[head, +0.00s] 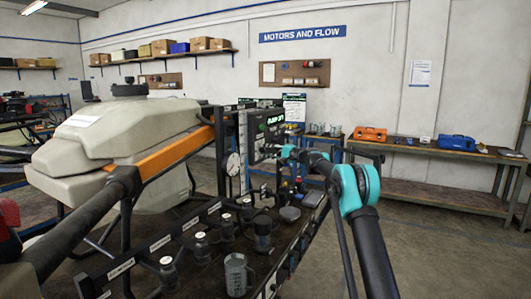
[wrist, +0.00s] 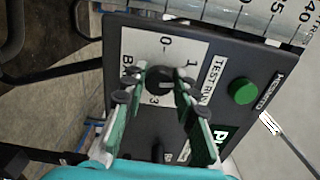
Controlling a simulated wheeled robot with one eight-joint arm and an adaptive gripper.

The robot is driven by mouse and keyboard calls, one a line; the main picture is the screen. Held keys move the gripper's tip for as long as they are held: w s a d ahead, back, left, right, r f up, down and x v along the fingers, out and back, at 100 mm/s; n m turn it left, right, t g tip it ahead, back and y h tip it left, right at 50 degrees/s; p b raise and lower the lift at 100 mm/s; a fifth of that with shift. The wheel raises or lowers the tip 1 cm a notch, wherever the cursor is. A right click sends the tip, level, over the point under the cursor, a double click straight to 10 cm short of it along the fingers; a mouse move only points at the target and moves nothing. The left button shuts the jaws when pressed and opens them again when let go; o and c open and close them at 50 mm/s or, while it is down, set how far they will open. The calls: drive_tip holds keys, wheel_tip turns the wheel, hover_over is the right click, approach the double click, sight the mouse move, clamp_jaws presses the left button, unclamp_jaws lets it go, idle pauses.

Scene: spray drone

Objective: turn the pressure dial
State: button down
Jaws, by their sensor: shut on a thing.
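The pressure dial (wrist: 159,80) is a black knob on a pale scale plate (wrist: 190,50) marked 0, 1, 3 and what looks like "BAR". My gripper (wrist: 161,72) has one finger on each side of the dial and is shut on it. The fingers hide part of the dial and scale, so I cannot read its setting. In the head view my gripper (head: 283,152) reaches the front of the dark control panel (head: 262,128); the dial itself is too small to make out there.
On the panel, a green button (wrist: 242,91) sits right of the dial, and another black knob (wrist: 157,151) is below it. A bench with a measuring jug (head: 236,274) and bottles stands in front. A large beige tank (head: 120,135) is at the left. Floor at the right is clear.

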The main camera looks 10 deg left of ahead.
drive_tip(key=m, duration=0.4)
drive_tip(key=shift+m, duration=0.3)
drive_tip(key=shift+w+d+r+m, duration=0.1)
drive_tip(key=shift+m, duration=1.8)
drive_tip(key=c, duration=1.2)
unclamp_jaws()
drive_tip(key=v, duration=1.2)
